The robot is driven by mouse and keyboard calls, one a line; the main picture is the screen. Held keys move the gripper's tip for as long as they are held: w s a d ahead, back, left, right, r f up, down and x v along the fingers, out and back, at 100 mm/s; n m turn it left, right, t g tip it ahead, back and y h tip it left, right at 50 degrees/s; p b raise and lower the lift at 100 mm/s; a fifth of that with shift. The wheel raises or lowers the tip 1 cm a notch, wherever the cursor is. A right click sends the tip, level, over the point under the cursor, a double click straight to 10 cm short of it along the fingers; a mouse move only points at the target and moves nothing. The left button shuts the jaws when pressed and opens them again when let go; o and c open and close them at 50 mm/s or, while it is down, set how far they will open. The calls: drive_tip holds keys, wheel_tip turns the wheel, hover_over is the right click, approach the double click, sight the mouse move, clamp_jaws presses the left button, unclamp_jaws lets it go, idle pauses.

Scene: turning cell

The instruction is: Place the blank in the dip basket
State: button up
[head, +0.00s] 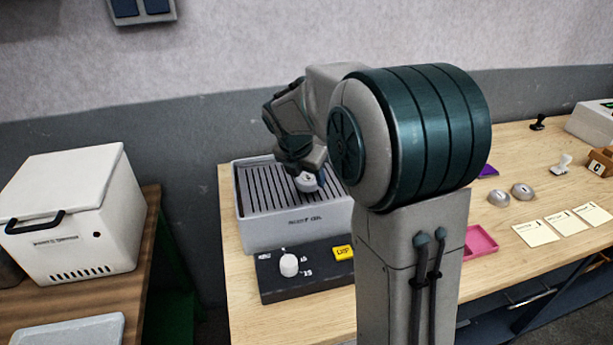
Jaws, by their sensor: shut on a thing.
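My gripper (308,178) is shut on a small pale metal piece, which I take for the blank (306,184). It holds the piece over the front right part of a grey box with a dark slatted top (262,238). The box's front label is only partly readable and seems to end in "OIL". I cannot tell for sure whether this box is the dip basket, or whether the blank touches the slats. My arm hides the right end of the box.
Two round metal pieces (498,198) (522,191), paper cards (536,233) and a pink tray (481,241) lie right. A white lidded box (75,215) stands left.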

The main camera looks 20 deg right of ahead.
drive_tip(key=shift+f, duration=0.35)
drive_tip(key=shift+f, duration=0.15)
drive_tip(key=o, duration=1)
drive_tip(key=shift+o, duration=0.2)
drive_tip(key=v, duration=1.2)
drive_tip(key=s+f+m+y, duration=0.1)
drive_tip(key=s+f+m, duration=0.3)
drive_tip(key=s+m, duration=0.7)
drive_tip(key=s+f+m+y, duration=0.2)
drive_tip(key=s+f+m, duration=0.3)
drive_tip(key=s+m, duration=0.7)
drive_tip(key=shift+s+d+f+m, duration=0.15)
drive_tip(key=shift+d+f+m, duration=0.25)
drive_tip(key=shift+m, duration=1.6)
